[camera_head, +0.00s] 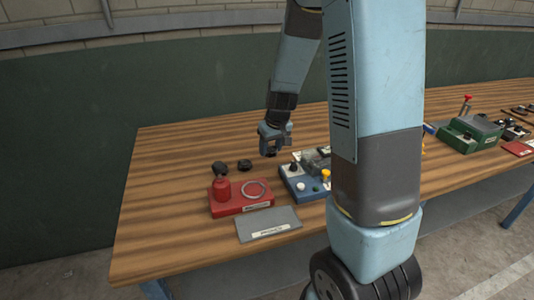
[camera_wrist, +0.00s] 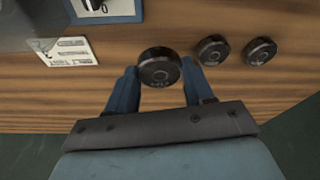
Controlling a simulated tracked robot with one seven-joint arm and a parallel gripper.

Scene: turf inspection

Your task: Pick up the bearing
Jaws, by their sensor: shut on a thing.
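The bearing (camera_wrist: 158,73) is a dark, thick round disc with small marks on its face. In the wrist view it sits between the two blue fingers of my gripper (camera_wrist: 159,66), which are shut on its sides. In the head view my gripper (camera_head: 268,152) points down over the back of the wooden table, just left of a blue block. The held bearing cannot be made out clearly there. I cannot tell whether it touches the table. Two similar black discs, one (camera_wrist: 213,50) nearer and one (camera_wrist: 259,50) farther, lie to the right in the wrist view, apart from my fingers.
The wooden table (camera_head: 165,205) holds a red block (camera_head: 227,209) with a red post and pale ring, a grey labelled plate (camera_head: 268,225) and the blue block (camera_head: 293,190) with knobs. A green device (camera_head: 465,140) stands farther right. The table's left side is clear. A dark green wall stands behind.

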